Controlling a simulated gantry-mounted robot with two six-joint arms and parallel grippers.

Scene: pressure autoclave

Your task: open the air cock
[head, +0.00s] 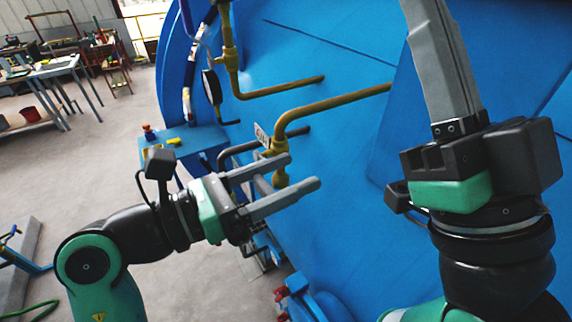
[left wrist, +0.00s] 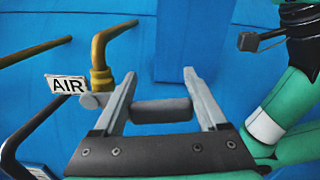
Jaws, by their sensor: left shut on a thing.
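The air cock is a brass valve body (head: 281,172) on a bent brass pipe (head: 330,103) in front of the blue autoclave. A white tag reading "AIR" (left wrist: 64,85) hangs beside it in the left wrist view, where the brass body (left wrist: 100,79) is left of my fingers. My left gripper (head: 304,171) is at the cock, its fingers on either side of a dark grey cylindrical handle (left wrist: 161,110), shut on it. The gripper hides part of the cock in the head view. My right gripper (head: 437,60) is raised at the right, its fingertips cut off by the frame.
The blue autoclave wall (head: 350,190) fills the background close behind the cock. Another brass pipe (head: 280,88) and a dark pipe (head: 255,145) run nearby. A blue stand (head: 190,138) is behind my left gripper.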

